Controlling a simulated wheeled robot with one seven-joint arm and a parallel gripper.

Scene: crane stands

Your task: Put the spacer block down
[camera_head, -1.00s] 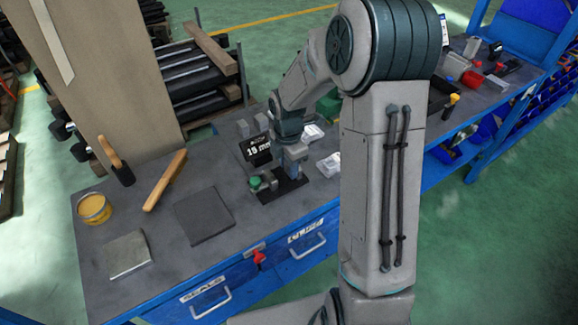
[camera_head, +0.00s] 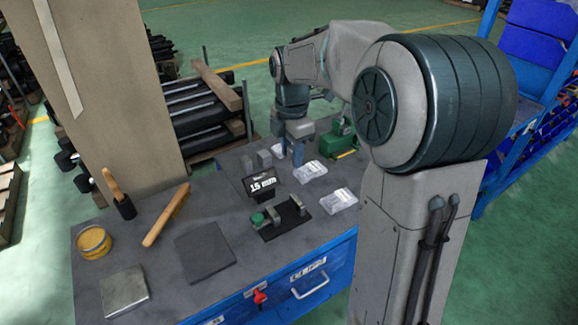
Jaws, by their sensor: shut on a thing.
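My gripper (camera_head: 291,152) is at the far side of the bench, right of a row of grey blocks (camera_head: 264,158). It is shut on the spacer block, which is mostly hidden by the fingers, so its exact outline and whether it touches the bench top cannot be told. A black fixture (camera_head: 275,229) with a green knob (camera_head: 257,218) and grey metal jaws stands nearer, with no gripper at it. A black sign reading "15 mm" (camera_head: 262,183) stands between the fixture and the block row.
Clear plastic packs (camera_head: 338,200) lie right of the fixture. A dark mat (camera_head: 205,252), metal plate (camera_head: 125,291), wooden handle (camera_head: 166,215), brush (camera_head: 119,196) and yellow tin (camera_head: 94,241) occupy the left bench.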

